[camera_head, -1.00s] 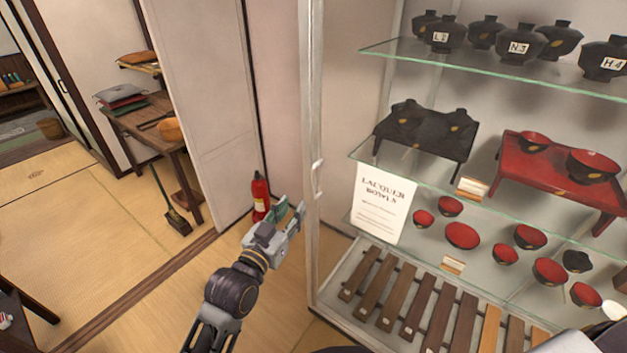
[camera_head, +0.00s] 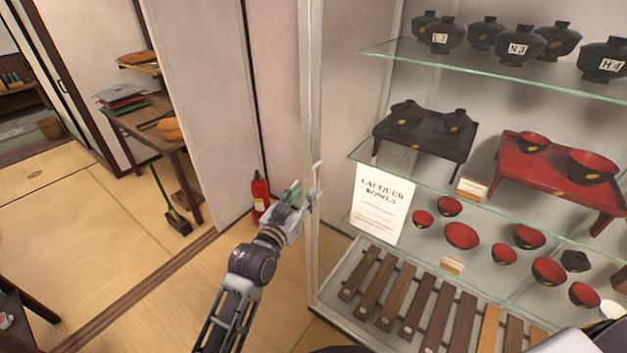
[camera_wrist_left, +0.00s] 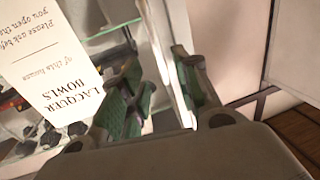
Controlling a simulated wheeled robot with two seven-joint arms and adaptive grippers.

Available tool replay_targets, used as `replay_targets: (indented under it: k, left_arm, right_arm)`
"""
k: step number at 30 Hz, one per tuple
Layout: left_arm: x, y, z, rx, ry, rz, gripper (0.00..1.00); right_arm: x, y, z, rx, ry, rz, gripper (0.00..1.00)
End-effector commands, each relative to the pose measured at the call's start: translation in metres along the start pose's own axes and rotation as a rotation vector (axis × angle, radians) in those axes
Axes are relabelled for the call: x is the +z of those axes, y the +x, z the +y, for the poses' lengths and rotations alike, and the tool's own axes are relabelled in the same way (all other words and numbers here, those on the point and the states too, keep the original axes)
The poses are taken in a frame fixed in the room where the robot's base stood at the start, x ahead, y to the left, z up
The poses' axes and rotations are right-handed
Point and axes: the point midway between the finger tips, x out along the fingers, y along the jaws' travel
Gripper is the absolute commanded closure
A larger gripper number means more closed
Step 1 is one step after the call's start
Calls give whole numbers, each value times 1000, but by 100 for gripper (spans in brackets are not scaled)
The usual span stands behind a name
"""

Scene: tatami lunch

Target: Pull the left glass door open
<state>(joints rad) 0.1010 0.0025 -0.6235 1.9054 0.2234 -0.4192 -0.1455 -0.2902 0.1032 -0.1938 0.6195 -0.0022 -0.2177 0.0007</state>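The left glass door of the display case shows its pale upright frame (camera_head: 311,90) in the head view; it looks shut. A slim light handle (camera_head: 318,174) stands on this frame. My left gripper (camera_head: 303,197) is at the handle's height, its fingers reaching to it. In the left wrist view the green-padded fingers (camera_wrist_left: 160,98) are apart, with a pale upright strip, seemingly the handle or frame, between them. I cannot tell whether they touch it. My right gripper is not in view.
The case holds a lacquer bowls sign (camera_head: 381,205), glass shelves with black jars, red bowls (camera_head: 462,236) and a red stand (camera_head: 560,178). A fire extinguisher (camera_head: 259,194) stands behind my left gripper by the wall. Open tatami floor (camera_head: 90,235) lies to the left.

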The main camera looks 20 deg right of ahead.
Motion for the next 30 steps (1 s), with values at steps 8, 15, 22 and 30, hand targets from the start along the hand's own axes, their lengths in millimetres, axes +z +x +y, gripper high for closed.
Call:
replay_targets:
  k: [8, 15, 22, 30]
  left_arm:
    - [-1, 26, 0, 0, 0, 0, 68]
    - [-2, 48, 0, 1, -1, 1, 68]
    - [-1, 64, 0, 1, -1, 1, 68]
    - [0, 72, 0, 0, 0, 1, 68]
  right_arm:
    - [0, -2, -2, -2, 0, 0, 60]
    - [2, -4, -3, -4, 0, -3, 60]
    - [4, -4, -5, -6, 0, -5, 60]
    - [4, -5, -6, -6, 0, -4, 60]
